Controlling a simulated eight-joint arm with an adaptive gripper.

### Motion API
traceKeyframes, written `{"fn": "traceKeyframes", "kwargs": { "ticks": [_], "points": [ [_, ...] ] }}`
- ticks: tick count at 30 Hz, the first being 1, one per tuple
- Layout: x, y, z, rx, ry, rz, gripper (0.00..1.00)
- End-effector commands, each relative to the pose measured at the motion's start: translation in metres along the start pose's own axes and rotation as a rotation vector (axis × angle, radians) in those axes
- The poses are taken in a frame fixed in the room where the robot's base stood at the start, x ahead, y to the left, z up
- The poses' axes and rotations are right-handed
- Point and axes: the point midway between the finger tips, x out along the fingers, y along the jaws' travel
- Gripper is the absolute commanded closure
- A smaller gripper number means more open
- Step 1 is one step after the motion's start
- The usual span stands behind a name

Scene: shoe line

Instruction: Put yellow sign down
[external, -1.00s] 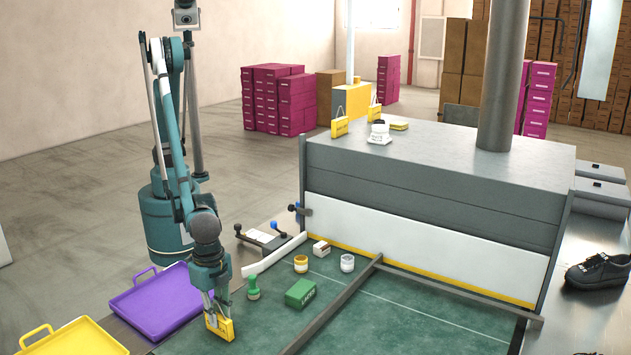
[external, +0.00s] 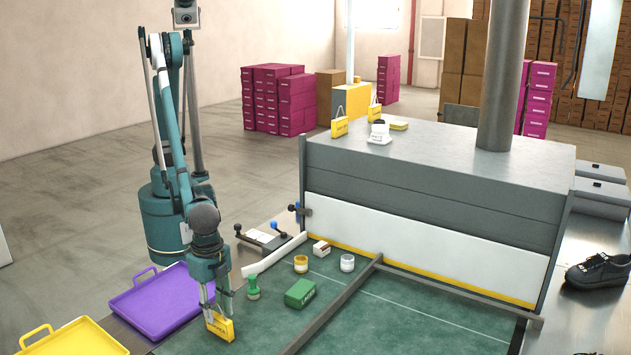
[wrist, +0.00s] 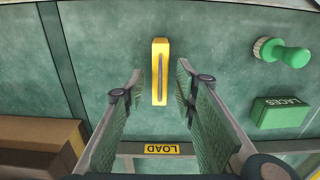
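The yellow sign (external: 221,328) stands upright on the green work surface at the front left. In the wrist view my gripper (wrist: 160,72) has a finger on each side of the sign, with a clear gap to both. Nothing is held.
A green LACES box (external: 300,292) and a green-handled stamp (external: 253,288) stand right of the sign. A purple tray (external: 158,308) lies to the left. A dark rail (external: 335,308) crosses the surface. A yellow LOAD label (wrist: 162,149) shows near the wrist view's lower edge.

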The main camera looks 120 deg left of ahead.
Motion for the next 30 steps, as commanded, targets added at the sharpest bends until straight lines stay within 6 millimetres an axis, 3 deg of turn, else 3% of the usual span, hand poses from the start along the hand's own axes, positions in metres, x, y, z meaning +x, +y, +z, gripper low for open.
{"fn": "traceKeyframes", "kwargs": {
  "ticks": [9, 15, 21, 30],
  "points": [
    [-0.053, 0.0, 0.0, 0.0, 0.0, 0.0, 0.71],
    [-0.079, 0.0, 0.0, 0.0, 0.0, 0.0, 0.71],
    [-0.091, 0.0, 0.0, 0.0, 0.0, 0.0, 0.71],
    [-0.093, 0.0, 0.0, 0.0, 0.0, 0.0, 0.71]
  ]
}}
